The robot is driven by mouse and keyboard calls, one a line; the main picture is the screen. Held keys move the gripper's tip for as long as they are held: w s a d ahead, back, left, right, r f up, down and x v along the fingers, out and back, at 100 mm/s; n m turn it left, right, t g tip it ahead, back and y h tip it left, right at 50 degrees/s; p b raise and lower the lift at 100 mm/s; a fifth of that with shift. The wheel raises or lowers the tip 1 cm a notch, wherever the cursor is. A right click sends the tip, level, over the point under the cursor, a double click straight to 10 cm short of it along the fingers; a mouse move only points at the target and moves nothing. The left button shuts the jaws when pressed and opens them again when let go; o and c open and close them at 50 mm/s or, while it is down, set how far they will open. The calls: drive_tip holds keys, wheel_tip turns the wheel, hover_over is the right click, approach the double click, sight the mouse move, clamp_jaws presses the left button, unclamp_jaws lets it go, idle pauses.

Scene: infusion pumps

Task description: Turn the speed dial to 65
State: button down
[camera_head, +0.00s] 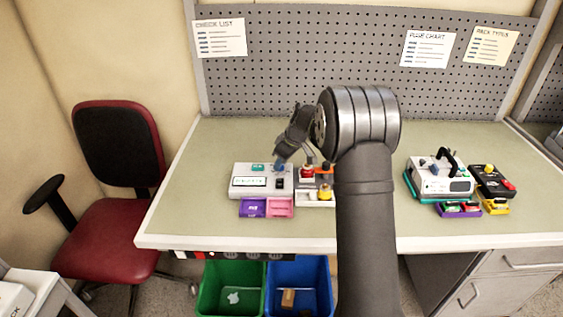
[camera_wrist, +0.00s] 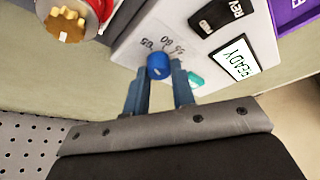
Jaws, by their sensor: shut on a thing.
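The speed dial (camera_wrist: 158,66) is a small round blue knob with a light pointer mark, on the white pump (camera_wrist: 150,30). Small printed numbers stand around it; the set value cannot be read surely. In the head view the dial (camera_head: 280,167) is at the pump's upper right, partly behind my fingers. My gripper (camera_wrist: 160,82) has its two blue-grey fingers on either side of the dial, shut on it. In the head view my gripper (camera_head: 281,157) reaches down to the pump (camera_head: 262,188) from above right.
A READY display (camera_wrist: 234,60), a black REV switch (camera_wrist: 220,14) and a teal button (camera_wrist: 194,79) are near the dial. A red-and-yellow knob unit (camera_head: 316,189) stands close on the right. A second white device (camera_head: 445,180) is farther right. Table is clear at left.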

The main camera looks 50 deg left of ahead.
drive_tip(key=c, duration=1.2)
unclamp_jaws()
drive_tip(key=v, duration=1.7)
drive_tip(key=shift+r, duration=0.2)
drive_tip(key=shift+f, duration=0.1)
drive_tip(key=x, duration=1.7)
drive_tip(key=shift+f, duration=0.15)
